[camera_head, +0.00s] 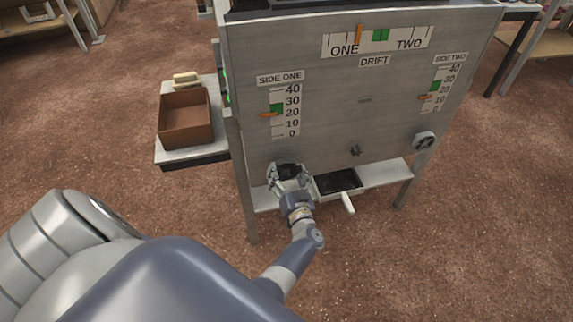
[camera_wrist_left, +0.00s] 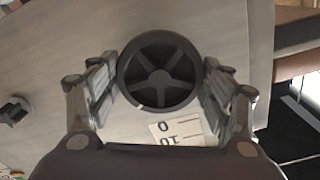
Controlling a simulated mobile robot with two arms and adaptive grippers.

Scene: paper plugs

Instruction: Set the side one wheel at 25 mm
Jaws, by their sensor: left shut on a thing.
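The side one wheel (camera_wrist_left: 160,81) is a dark, spoked handwheel on the machine's grey front panel (camera_head: 310,125). My left gripper (camera_head: 288,175) is shut on it, with one finger pad on each side of its rim in the left wrist view. The side one scale (camera_head: 287,122) runs from 0 to 40. Its orange pointer (camera_head: 268,115) stands at about 20, at or just below the lower edge of the green band (camera_head: 277,108). My right gripper is not in view.
The side two wheel (camera_head: 424,141) is at the panel's right, its orange pointer (camera_head: 425,98) below its green band. The drift pointer (camera_head: 359,34) stands left of green. A small dark knob (camera_head: 355,150) sits between the wheels. A brown box (camera_head: 186,119) stands on a side shelf.

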